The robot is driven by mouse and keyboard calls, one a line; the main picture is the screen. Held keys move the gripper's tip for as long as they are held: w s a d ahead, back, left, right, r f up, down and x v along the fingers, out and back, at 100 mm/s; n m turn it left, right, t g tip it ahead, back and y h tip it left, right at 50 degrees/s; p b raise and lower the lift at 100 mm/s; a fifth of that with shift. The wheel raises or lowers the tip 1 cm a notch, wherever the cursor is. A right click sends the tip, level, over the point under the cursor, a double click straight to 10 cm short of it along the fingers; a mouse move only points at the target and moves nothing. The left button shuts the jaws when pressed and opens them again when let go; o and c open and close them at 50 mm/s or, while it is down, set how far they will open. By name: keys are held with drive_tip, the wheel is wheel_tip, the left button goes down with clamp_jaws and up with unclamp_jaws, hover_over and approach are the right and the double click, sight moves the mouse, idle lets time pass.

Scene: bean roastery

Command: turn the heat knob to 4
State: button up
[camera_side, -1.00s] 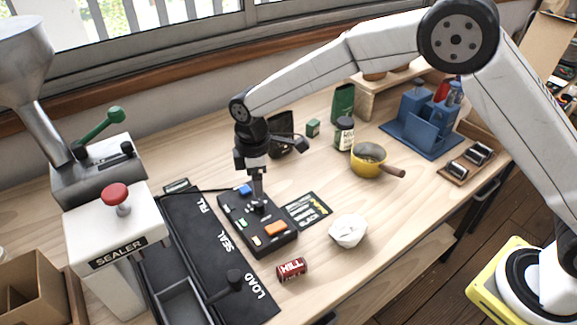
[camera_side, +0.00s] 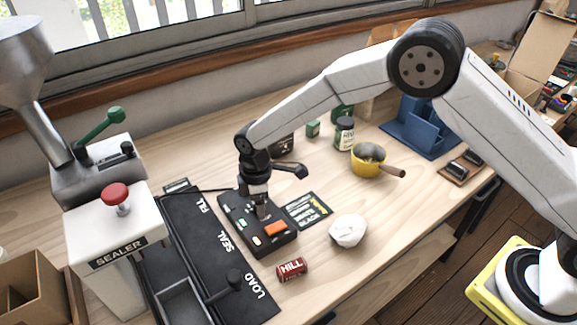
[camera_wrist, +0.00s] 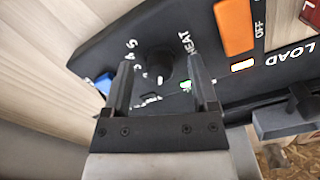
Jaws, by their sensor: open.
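The black control box (camera_side: 277,243) lies on the bench beside the dark mat. The heat knob (camera_wrist: 158,66) is a round black knob on its top face, with HEAT and several numerals printed around it in the wrist view. I cannot read which numeral it points to. My gripper (camera_wrist: 160,75) is open, with one finger on each side of the knob in the picture. I cannot tell whether either finger touches it. In the side view my gripper (camera_side: 262,215) points down over the box and hides the knob.
An orange switch (camera_wrist: 234,26) marked OFF and a blue button (camera_wrist: 104,82) are on the box. The sealer (camera_side: 115,235) is at left.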

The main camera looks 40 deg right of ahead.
clamp_jaws()
drive_tip(key=shift+m, duration=0.4)
drive_tip(key=m, duration=0.8)
drive_tip(key=shift+m, duration=0.3)
drive_tip(key=m, duration=0.4)
drive_tip(key=shift+m, duration=2.3)
